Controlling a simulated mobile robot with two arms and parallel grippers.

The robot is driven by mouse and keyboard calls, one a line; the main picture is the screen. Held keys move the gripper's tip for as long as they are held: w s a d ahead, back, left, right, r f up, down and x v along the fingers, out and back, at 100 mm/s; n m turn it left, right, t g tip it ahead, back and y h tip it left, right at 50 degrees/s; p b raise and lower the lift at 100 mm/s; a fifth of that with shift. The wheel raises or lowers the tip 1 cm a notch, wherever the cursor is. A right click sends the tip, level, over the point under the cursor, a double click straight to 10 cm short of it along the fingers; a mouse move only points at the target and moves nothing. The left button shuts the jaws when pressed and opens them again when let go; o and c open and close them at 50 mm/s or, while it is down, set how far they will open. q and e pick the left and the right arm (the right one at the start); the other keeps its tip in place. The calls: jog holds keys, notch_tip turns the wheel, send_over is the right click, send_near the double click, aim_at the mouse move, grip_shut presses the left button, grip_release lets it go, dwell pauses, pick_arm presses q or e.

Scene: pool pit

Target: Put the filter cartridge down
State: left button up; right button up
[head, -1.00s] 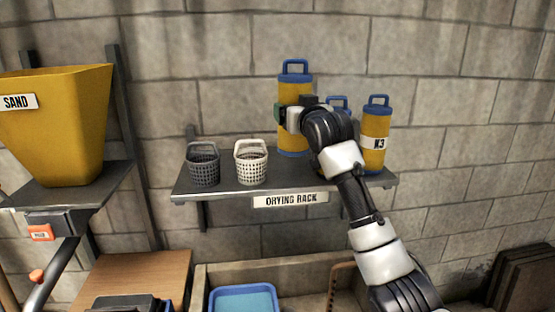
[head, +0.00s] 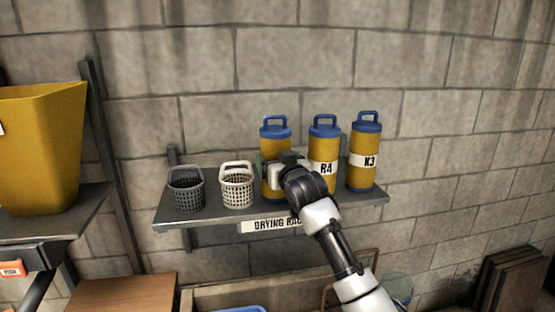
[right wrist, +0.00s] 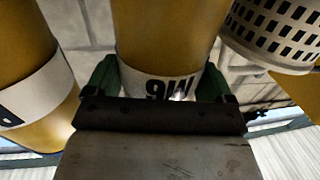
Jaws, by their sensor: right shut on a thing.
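The held filter cartridge (head: 275,145) is a yellow cylinder with a blue lid and handle, upright at the left of the row of cartridges on the drying rack (head: 205,221). Its base appears to be at the shelf surface; whether it rests fully there is hard to tell. My right gripper (head: 274,170) is shut around its lower middle. In the right wrist view, the green fingers flank the cartridge's white label (right wrist: 160,86), which reads upside down, like M6. My left gripper is not in view.
Cartridges R4 (head: 324,150) and N3 (head: 364,150) stand to the right, R4 close beside the held one. A white basket (head: 237,188) stands just left, then a dark grey basket (head: 187,190). A yellow sand hopper (head: 38,150) is at far left.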

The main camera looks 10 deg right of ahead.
jog(key=o, duration=0.7)
jog(key=shift+f, duration=0.1)
jog(key=shift+o, duration=1.2)
